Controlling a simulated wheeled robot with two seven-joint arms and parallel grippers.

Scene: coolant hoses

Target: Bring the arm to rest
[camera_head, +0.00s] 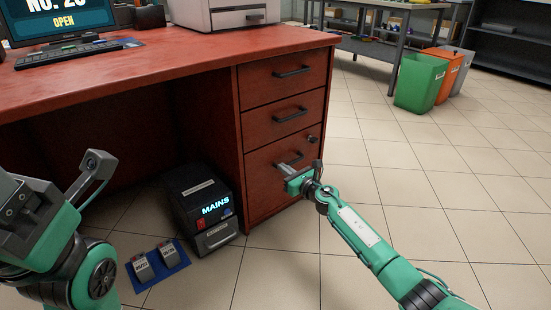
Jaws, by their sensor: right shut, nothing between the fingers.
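My right arm (370,243) reaches in from the lower right. Its gripper (286,168) is shut and empty, in front of the bottom drawer of the red desk (185,62). I cannot tell whether the fingertips touch the drawer front. My left arm (60,240) stands at the lower left; its gripper fingers do not show.
A black box marked MAINS (204,214) stands on the floor beside the drawers. Before it lies a blue mat (157,276) with two small grey items. A green bin (420,84) and an orange bin (452,72) stand at the upper right. The tiled floor at right is clear.

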